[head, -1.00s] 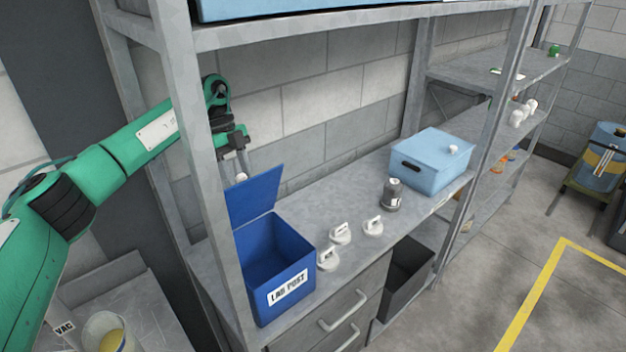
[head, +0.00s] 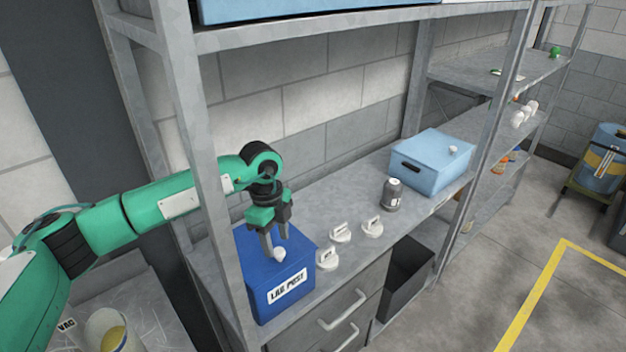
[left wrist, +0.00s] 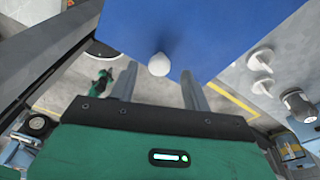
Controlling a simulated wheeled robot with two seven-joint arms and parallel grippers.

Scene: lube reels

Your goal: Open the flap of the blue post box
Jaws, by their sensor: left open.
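The blue post box (head: 262,299), labelled "LAB POST", stands on the shelf at the left. Its blue flap (head: 247,250) lies down over the top, with a white round knob (head: 279,254) near its front edge. In the left wrist view the flap (left wrist: 205,25) fills the upper middle and the knob (left wrist: 158,65) sits between the finger lines. My left gripper (head: 275,245) is open, pointing down at the flap, its fingertips close to the knob. I cannot tell whether they touch it. My right gripper is not in view.
White hook-like pieces (head: 341,233) stand right of the box, with a grey bottle (head: 392,195) and a light blue lidded bin (head: 432,163) beyond. A shelf post (head: 205,150) rises at the left, in front of my left arm. Drawers (head: 335,312) are below.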

